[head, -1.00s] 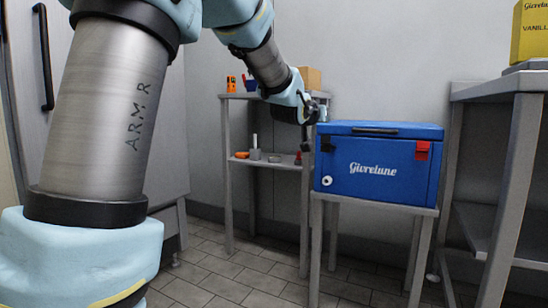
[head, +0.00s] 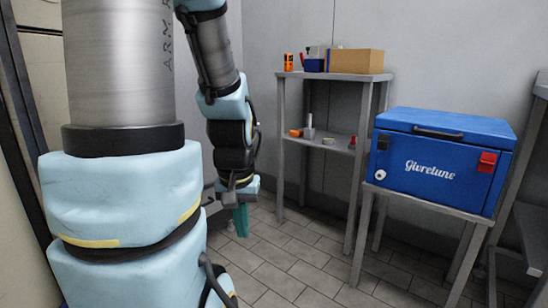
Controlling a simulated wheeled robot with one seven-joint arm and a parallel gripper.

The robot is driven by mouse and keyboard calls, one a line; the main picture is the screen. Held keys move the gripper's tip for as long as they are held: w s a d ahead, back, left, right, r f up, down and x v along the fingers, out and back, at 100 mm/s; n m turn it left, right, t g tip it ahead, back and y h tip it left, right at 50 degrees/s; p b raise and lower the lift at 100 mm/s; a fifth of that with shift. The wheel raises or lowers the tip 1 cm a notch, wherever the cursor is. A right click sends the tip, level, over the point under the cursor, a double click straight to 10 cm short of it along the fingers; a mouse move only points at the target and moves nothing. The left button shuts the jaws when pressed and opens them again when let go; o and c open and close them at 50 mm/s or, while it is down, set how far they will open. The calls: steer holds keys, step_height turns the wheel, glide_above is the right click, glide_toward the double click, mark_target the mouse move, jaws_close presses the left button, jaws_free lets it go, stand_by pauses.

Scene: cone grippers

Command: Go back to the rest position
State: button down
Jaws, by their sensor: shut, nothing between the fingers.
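My gripper (head: 240,221) hangs at the end of my arm, left of the shelf, with its teal fingers pointing down over the tiled floor. The fingers look closed together, and I see nothing held between them. My arm is folded, with its upper link and joints filling the left of the head view. The gripper is apart from the shelf and the cooler, with free air around it.
A blue cooler (head: 439,170) with a closed lid stands on a grey stand (head: 424,199) at right. A grey shelf (head: 322,76) holds a cardboard box (head: 355,62) and small items. Tiled floor (head: 290,265) is clear in the middle.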

step_height(320, 180, up, 36)
steer(key=p, duration=3.4)
steer(key=shift+w+r+p, duration=0.15)
steer(key=shift+r+p, duration=0.1)
steer(key=shift+p, duration=0.05)
